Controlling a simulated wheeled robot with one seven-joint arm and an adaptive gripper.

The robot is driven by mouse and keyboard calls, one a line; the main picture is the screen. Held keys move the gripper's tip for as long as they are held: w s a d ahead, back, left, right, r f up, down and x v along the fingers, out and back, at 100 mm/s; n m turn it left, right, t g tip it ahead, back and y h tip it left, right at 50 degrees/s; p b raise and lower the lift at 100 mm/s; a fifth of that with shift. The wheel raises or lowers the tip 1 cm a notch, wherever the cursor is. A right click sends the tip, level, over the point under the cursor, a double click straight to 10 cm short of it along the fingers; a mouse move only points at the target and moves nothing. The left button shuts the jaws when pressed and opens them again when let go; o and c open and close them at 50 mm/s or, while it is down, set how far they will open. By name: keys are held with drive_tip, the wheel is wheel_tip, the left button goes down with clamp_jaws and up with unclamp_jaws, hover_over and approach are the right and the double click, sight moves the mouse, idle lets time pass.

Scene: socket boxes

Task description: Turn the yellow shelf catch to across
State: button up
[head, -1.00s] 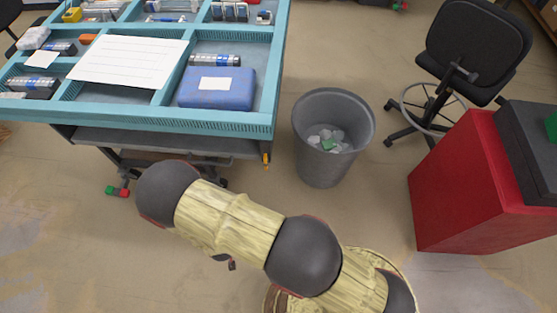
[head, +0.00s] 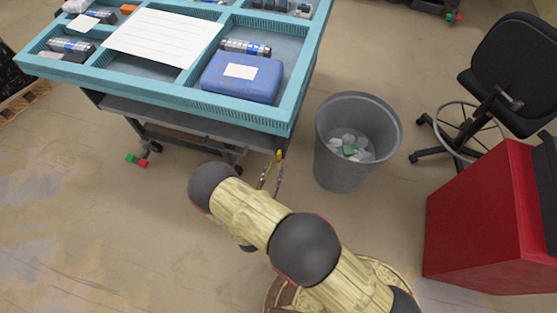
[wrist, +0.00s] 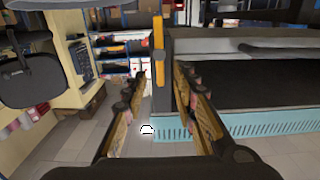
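The yellow shelf catch (head: 280,155) is at the near right corner of the teal cart, under its top tray. In the wrist view the catch (wrist: 158,48) is a narrow yellow bar standing upright in the picture, at the end of the dark shelf. My gripper (head: 271,170) is just below the catch in the head view. In the wrist view my gripper (wrist: 162,76) is open, one finger each side, with the bar ahead between the fingertips. I see no contact; the exact gap cannot be told.
The teal tray (head: 200,97) holds a blue box (head: 242,78) and several metal cylinders. A grey bin (head: 345,170) with crumpled scraps stands right of my gripper. A red cabinet (head: 480,225) and a black chair (head: 515,80) are further right. Floor at left front is open.

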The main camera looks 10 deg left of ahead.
sight(278, 159)
drive_tip(key=w, duration=0.3)
drive_tip(key=w+b, duration=0.1)
drive_tip(key=w, duration=0.1)
drive_tip(key=shift+w+d, duration=0.25)
drive_tip(key=shift+w, duration=0.05)
drive_tip(key=shift+c, duration=1.3)
drive_tip(key=c, duration=0.4)
clamp_jaws()
